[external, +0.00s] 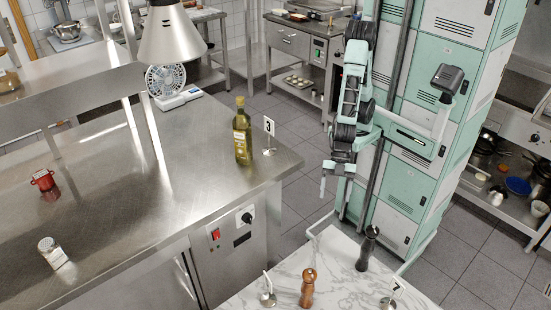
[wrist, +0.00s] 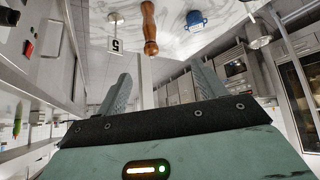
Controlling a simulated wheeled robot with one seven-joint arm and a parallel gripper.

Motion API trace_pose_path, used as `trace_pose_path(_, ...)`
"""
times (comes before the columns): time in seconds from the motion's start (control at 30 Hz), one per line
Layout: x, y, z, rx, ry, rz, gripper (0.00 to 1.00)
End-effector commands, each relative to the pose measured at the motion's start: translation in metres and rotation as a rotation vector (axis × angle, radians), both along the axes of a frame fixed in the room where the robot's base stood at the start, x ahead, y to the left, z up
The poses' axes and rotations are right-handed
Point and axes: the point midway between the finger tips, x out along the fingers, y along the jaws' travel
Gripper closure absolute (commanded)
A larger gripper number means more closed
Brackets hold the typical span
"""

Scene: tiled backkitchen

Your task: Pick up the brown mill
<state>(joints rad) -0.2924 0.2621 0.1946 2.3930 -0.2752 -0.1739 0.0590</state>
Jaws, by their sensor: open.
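The brown mill (external: 308,288) stands upright on the white marble table at the bottom of the external view. A brown wooden mill (wrist: 149,28) also shows at the top of the wrist view, beyond my fingers. My gripper (external: 324,183) hangs from the folded arm beside my column, behind and above the marble table and well apart from the mill. In the wrist view my gripper (wrist: 163,84) is open, with nothing between its two fingers.
A black mill (external: 367,248) stands on the marble table (external: 335,265), right of the brown mill. Small number stands are near both. The wrist view shows a blue pot (wrist: 196,20). The steel counter (external: 130,170) on the left holds an oil bottle (external: 242,135).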

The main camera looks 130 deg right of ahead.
Motion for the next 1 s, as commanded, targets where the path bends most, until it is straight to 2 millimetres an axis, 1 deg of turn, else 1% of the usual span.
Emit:
trace_pose_path(0.03,0.024,0.000,-0.034,0.042,-0.055,0.007,0.30)
trace_pose_path(0.1,0.055,0.001,-0.055,0.111,-0.148,0.032,0.30)
trace_pose_path(0.17,0.077,0.000,-0.073,0.174,-0.223,0.056,0.30)
trace_pose_path(0.2,0.090,0.000,-0.085,0.217,-0.270,0.076,0.30)
trace_pose_path(0.27,0.106,-0.002,-0.104,0.283,-0.334,0.109,0.30)
trace_pose_path(0.3,0.114,-0.004,-0.116,0.329,-0.375,0.133,0.30)
trace_pose_path(0.33,0.118,-0.006,-0.125,0.364,-0.404,0.151,0.30)
trace_pose_path(0.4,0.125,-0.011,-0.145,0.447,-0.461,0.195,0.30)
trace_pose_path(0.5,0.127,-0.019,-0.167,0.555,-0.519,0.251,0.30)
trace_pose_path(0.6,0.124,-0.026,-0.178,0.637,-0.553,0.292,0.30)
trace_pose_path(0.77,0.121,-0.030,-0.183,0.699,-0.575,0.321,0.30)
trace_pose_path(0.87,0.125,-0.023,-0.182,0.708,-0.579,0.327,0.30)
trace_pose_path(1.0,0.139,0.000,-0.182,0.707,-0.578,0.330,0.30)
